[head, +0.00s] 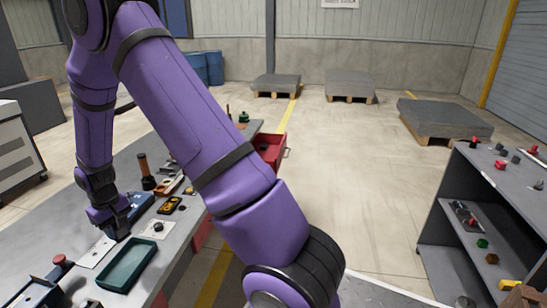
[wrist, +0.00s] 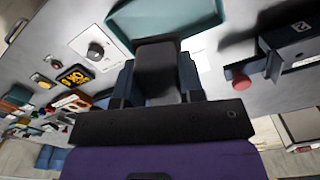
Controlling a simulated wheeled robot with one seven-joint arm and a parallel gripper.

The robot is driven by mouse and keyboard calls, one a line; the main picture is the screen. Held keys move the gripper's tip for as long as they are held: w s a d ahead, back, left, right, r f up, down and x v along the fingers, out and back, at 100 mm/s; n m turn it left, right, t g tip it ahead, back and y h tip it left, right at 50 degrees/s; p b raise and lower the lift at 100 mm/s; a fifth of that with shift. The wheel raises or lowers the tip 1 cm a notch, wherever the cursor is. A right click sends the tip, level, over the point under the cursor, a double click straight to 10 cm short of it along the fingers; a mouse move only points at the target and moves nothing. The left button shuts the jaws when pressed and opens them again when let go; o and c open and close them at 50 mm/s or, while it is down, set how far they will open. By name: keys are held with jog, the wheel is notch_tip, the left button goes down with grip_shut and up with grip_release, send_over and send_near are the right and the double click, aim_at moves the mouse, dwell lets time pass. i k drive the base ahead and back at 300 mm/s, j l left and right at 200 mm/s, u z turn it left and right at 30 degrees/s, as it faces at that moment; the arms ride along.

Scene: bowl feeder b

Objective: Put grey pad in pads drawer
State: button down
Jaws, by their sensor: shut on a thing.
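My gripper (head: 112,232) is low over the left workbench, beside a teal tray. In the wrist view my gripper (wrist: 155,90) is shut on a dark grey block (wrist: 155,62), which I take to be the grey pad. In the head view my gripper hides the pad. A red drawer (head: 270,150) sticks out open from the far end of the bench; I cannot read any label, and its inside is mostly hidden by my arm.
The teal tray (head: 127,266) lies just in front of my gripper. A blue box (head: 138,205), a plate with a knob (head: 156,229) and a yellow-black piece (head: 170,205) lie nearby. A dark shelf (head: 440,225) with small parts stands right. The middle floor is clear.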

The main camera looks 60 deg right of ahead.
aim_at(268, 155)
jog(key=i+l+z, duration=0.15)
jog(key=l+z, duration=0.2)
jog(key=i+l+z, duration=0.5)
jog(key=l+z, duration=0.2)
jog(key=i+l+z, duration=0.1)
jog(key=i+l, duration=0.65)
jog(key=i, duration=0.3)
jog(key=i+l+z, duration=0.15)
jog(key=i+l, duration=0.25)
jog(key=i, duration=0.15)
